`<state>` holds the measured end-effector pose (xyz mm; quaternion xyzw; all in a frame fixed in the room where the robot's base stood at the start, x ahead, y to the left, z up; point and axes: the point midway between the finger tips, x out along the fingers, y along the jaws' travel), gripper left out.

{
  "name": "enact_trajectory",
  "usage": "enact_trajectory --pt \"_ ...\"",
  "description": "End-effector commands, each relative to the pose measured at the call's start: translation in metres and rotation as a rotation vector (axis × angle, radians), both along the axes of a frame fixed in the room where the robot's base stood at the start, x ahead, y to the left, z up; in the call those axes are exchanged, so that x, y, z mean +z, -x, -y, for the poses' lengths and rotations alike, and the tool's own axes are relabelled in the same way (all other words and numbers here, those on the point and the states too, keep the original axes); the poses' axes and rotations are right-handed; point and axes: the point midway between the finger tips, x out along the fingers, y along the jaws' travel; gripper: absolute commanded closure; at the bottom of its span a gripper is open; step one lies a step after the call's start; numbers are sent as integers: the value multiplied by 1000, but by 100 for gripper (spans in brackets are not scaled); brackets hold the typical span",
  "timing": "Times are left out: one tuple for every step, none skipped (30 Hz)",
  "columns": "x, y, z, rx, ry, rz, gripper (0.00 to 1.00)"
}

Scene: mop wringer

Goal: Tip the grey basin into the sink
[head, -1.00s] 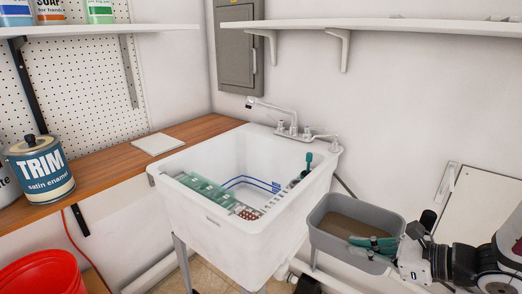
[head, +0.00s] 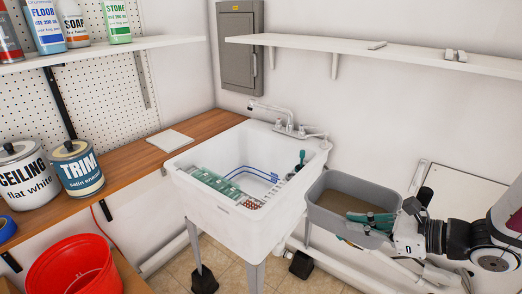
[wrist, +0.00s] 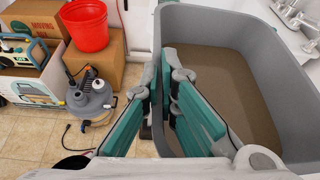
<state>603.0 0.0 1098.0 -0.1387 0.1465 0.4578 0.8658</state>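The grey basin (head: 325,217) is just right of the white sink (head: 228,222) in the head view, its rim roughly level and near the sink's rim height. Brown murky liquid or sediment lies inside it. In the wrist view the basin (wrist: 235,28) fills the right side. My gripper (wrist: 163,72) straddles the basin's near wall, one teal finger inside and one outside, and appears shut on it. In the head view my gripper (head: 368,221) is at the basin's right front side. What bears the basin from below is unclear.
The sink holds a green rack-like item (head: 214,180) and a teal-handled tool (head: 301,158). A faucet (head: 285,122) rises at its back. A wooden counter (head: 205,128) with paint cans is left. A shelf (head: 390,52) hangs above; a red bucket (head: 75,268) sits lower left.

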Motion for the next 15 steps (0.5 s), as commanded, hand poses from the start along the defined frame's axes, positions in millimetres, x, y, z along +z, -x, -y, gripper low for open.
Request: enact_trajectory --pt "13 12 0 1 -1 3 100" --pt "18 16 0 1 -1 3 100" --pt "21 19 0 1 -1 3 100" --pt "23 21 0 1 -1 3 100" --pt "26 24 0 1 -1 3 100" --pt "30 28 0 1 -1 3 100" --pt "32 30 0 1 -1 3 100" --pt "33 31 0 1 -1 3 100" --pt "35 33 0 1 -1 3 100" --pt "37 35 0 1 -1 3 100" --pt "39 37 0 1 -1 3 100" --pt "41 40 0 1 -1 3 100" --pt "43 42 0 1 -1 3 100" --pt "45 44 0 1 -1 3 100" --pt "44 43 0 1 -1 3 100"
